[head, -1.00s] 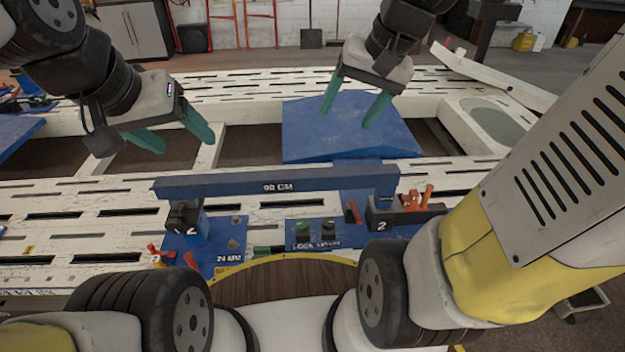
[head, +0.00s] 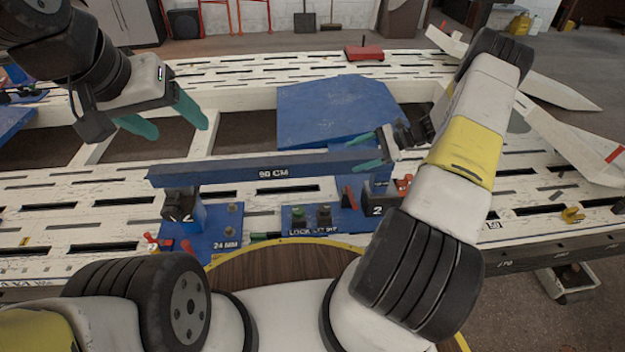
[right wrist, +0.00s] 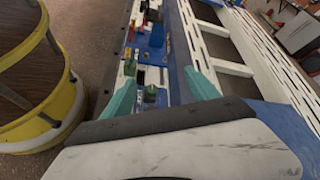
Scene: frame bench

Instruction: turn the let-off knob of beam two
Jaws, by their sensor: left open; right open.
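Beam two is a blue bar (head: 230,174) marked 90 CM, lying across dark end holders marked 2. In front of it, a blue panel lettered LOCK and, less clearly, LET OFF carries a green knob (head: 298,215) and a dark knob (head: 324,213), the dark one above the second label. My right gripper (head: 356,152) is open and empty, fingers pointing left near the beam's right end, behind and right of the knobs. In the right wrist view a green knob-like part (right wrist: 150,92) shows between its fingers. My left gripper (head: 178,128) is open and empty behind the beam's left end.
A red lever (head: 348,196) stands right of the knobs. A blue 24 MM plate (head: 215,243) with a red-handled part (head: 160,242) is at left. A large blue plate (head: 335,110) lies behind the beam on the white slotted bench (head: 100,225).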

